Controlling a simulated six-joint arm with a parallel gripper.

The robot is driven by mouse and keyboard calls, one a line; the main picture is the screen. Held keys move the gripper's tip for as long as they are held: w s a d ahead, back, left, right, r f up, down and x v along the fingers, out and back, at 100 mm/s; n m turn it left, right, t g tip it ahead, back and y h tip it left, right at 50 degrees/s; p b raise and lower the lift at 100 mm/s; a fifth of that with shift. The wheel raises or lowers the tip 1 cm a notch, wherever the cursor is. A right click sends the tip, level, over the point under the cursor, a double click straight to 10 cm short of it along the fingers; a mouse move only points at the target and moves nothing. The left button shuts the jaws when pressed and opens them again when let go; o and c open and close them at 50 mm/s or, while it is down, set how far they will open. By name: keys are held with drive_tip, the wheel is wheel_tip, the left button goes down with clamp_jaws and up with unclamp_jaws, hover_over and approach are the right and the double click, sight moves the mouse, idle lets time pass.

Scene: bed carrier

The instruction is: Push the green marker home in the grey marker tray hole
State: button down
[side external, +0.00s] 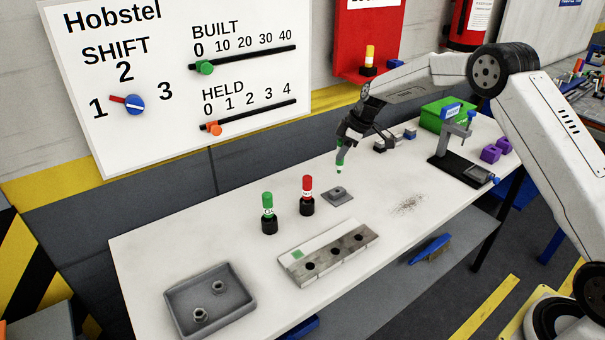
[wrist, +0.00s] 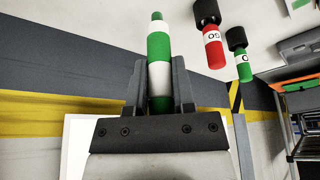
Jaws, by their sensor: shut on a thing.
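A green marker with a white band (wrist: 158,72) is between the fingers of my gripper (wrist: 159,90) in the wrist view. In the side external view my gripper (side external: 344,140) is shut on the green marker (side external: 339,162), which hangs nearly upright with its tip down. The inside of the hole is too small to make out, and I cannot make out the tray in the wrist view.
A red marker (side external: 307,200) and another green marker (side external: 268,222) stand in black holders left of the tray. A block with several holes (side external: 340,240) lies in front. A larger grey tray (side external: 240,275) sits at left. A black stand (side external: 450,172) is at right.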

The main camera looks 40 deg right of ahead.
sight(341, 168)
drive_tip(key=shift+f, duration=2.65)
drive_tip(key=shift+f, duration=1.3)
drive_tip(key=shift+c, duration=1.9)
unclamp_jaws()
drive_tip(key=shift+r, duration=0.1)
drive_tip(key=v, duration=0.7)
drive_tip(key=shift+r, duration=0.25)
drive_tip(key=shift+s+d, duration=0.1)
